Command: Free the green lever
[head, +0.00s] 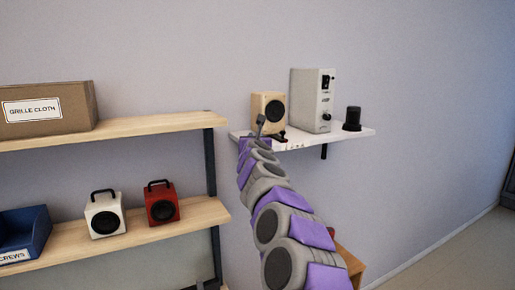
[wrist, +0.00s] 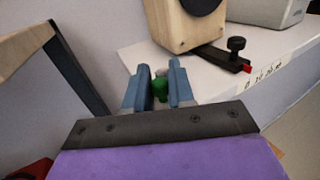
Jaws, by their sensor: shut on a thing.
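The green lever (wrist: 160,88) shows in the wrist view as a small green piece between the two blue-grey fingers of my gripper (wrist: 158,84). My gripper is shut on it at the left front edge of the white wall shelf (wrist: 202,94). The fingers hide most of the lever, and I cannot tell how it is fixed. In the head view my arm hides the lever. A wooden-cased speaker (head: 268,108) stands on the shelf just behind the gripper. A red and black part with a black knob (wrist: 236,45) lies at the shelf edge, right of the fingers.
A grey box (head: 312,100) and a black cylinder (head: 353,118) stand farther right on the shelf. At left, a wooden rack (head: 160,127) holds a cardboard box (head: 45,108), a white speaker (head: 104,215), a red speaker (head: 161,204) and a blue bin (head: 25,233).

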